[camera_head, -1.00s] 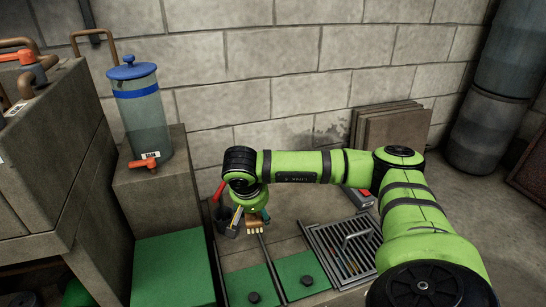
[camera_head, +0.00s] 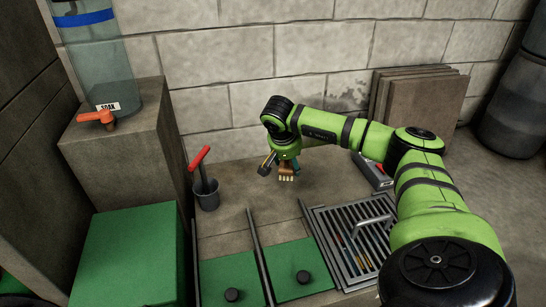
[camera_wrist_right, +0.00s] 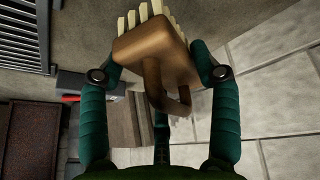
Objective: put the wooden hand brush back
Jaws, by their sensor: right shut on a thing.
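The wooden hand brush (camera_head: 288,169) has a brown block, a looped handle and pale bristles. My right gripper (camera_head: 283,166) is shut on it above the concrete ledge, with the bristles pointing down in the head view. In the right wrist view the brush block (camera_wrist_right: 150,48) sits between the teal fingers of the right gripper (camera_wrist_right: 158,74), handle toward the palm and bristles away. The brush appears clear of the ledge, but the exact height cannot be told. My left gripper is not in view.
A dark cup (camera_head: 207,196) with a red-handled tool (camera_head: 199,157) stands left of the brush. A metal grate (camera_head: 345,240) lies to the right, green panels (camera_head: 229,277) in front. A tank (camera_head: 97,60) with an orange tap stands on a block at left.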

